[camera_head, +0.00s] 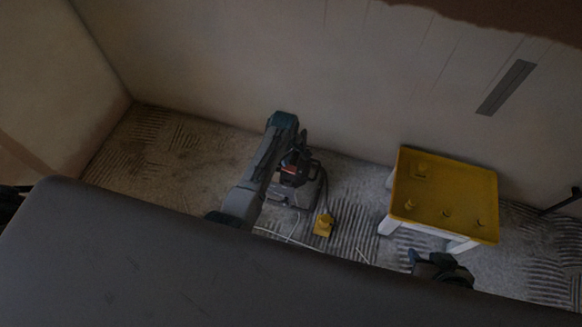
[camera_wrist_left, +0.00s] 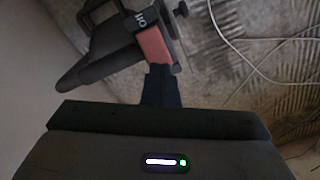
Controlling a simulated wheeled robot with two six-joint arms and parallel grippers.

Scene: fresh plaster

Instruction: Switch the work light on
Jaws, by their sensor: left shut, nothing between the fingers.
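The work light (camera_head: 292,194) is a dark unit on the floor by the wall, partly hidden behind my left arm. It looks unlit and the room is dim. In the left wrist view its dark body (camera_wrist_left: 100,68) has a red switch part (camera_wrist_left: 152,46) beside a black piece with white lettering. My left gripper (camera_head: 293,157) is over the light. In the wrist view its shut, empty fingers (camera_wrist_left: 160,72) are right at the near end of the red part. Whether they touch cannot be told. My right gripper (camera_head: 418,258) is low, in front of the yellow-topped stool, its jaws unclear.
A yellow-topped stool (camera_head: 448,186) with white legs stands to the right. A yellow box (camera_head: 323,225) and pale cables (camera_head: 290,238) lie on the ridged floor near the light. The plaster wall rises close behind. A dark surface (camera_head: 200,270) fills the foreground.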

